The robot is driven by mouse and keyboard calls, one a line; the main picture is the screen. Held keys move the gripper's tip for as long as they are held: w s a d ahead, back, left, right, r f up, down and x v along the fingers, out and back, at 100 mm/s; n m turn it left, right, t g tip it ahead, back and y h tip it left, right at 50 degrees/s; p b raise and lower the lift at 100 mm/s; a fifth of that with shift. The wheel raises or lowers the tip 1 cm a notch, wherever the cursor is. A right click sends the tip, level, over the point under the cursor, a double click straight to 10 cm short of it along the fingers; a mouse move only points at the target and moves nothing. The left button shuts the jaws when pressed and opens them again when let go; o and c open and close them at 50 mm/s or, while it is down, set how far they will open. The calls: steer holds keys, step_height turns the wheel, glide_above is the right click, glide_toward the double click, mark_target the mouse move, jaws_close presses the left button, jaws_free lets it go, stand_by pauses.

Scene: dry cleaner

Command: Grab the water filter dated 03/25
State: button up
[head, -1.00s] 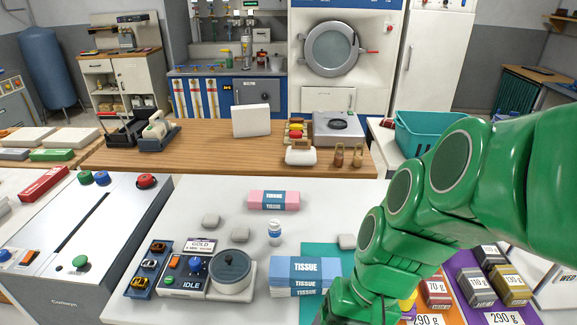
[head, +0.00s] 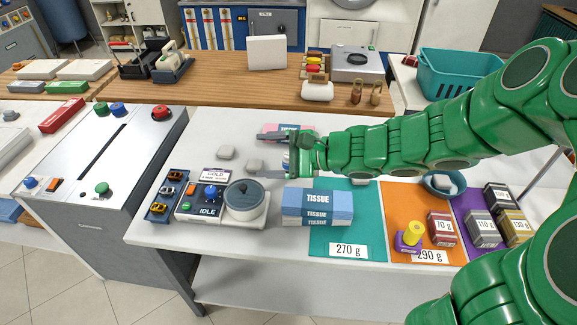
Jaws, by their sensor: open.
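I cannot make out a water filter or a 03/25 date in either head view. My gripper (head: 268,152) is over the white table (head: 190,135), pointing left, open with nothing visible between its fingers. It overlaps the pink tissue pack (head: 298,129), which is mostly hidden behind it.
The blue tissue pack (head: 317,205) stands in front of my gripper. The control box with a lidded pot (head: 244,198) is at left. The teal mat (head: 350,200), orange mat (head: 400,192) and weight blocks (head: 442,228) are at right. A wooden counter (head: 220,93) runs behind.

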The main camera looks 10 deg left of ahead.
steer(key=w+d+f+m+t+h, duration=0.25)
steer(key=w+d+f+m, duration=0.25)
steer(key=w+f+m, duration=0.35)
steer(key=w+d+f+m+t+h, duration=0.2)
steer(key=w+d+f+m+t, duration=0.25)
steer(key=w+f+m, duration=0.4)
steer(key=shift+n, duration=0.7)
steer(key=shift+w+a+f, duration=0.95)
steer(key=shift+a+f, duration=0.1)
steer(key=shift+a, duration=0.25)
steer(key=shift+w+a+f, duration=0.9)
steer(key=shift+a+f, duration=0.15)
steer(key=shift+a, duration=0.3)
steer(key=shift+w+a+f, duration=0.95)
steer(key=shift+a+f, duration=0.1)
steer(key=shift+a, duration=0.25)
steer(key=c, duration=1.1)
